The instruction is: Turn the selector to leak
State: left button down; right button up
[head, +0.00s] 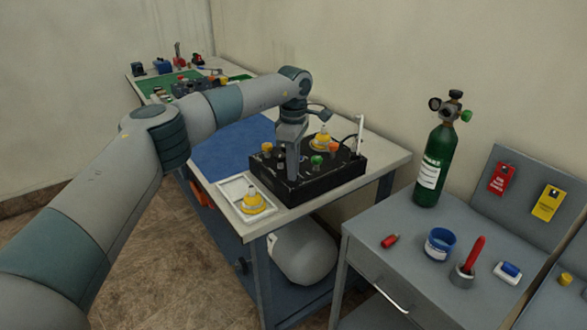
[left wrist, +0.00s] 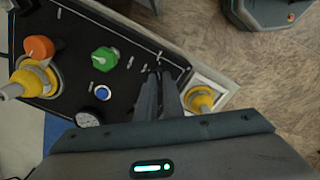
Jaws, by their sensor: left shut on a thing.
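The black trainer box (head: 325,182) sits on the table, with orange and green knobs on its top panel. My left gripper (head: 291,178) reaches down onto the panel near the box's left part. In the left wrist view its fingers (left wrist: 160,82) are closed together at the panel, beside small white markings. What they grip, apparently the selector, is hidden between and under the fingers, so its setting cannot be read. My right gripper is not in view.
A white tray (head: 231,187) with a yellow fitting (head: 253,202) lies beside the box. Another yellow fitting (head: 322,138) stands on the panel. A blue mat (head: 225,150) is behind. A green cylinder (head: 435,165) and a blue cup (head: 439,244) stand on the grey bench.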

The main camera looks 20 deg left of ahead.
pick_arm(q)
jog(key=shift+r+m, duration=0.1)
jog(key=shift+m, duration=0.5)
jog(key=c, duration=1.9)
grip_release()
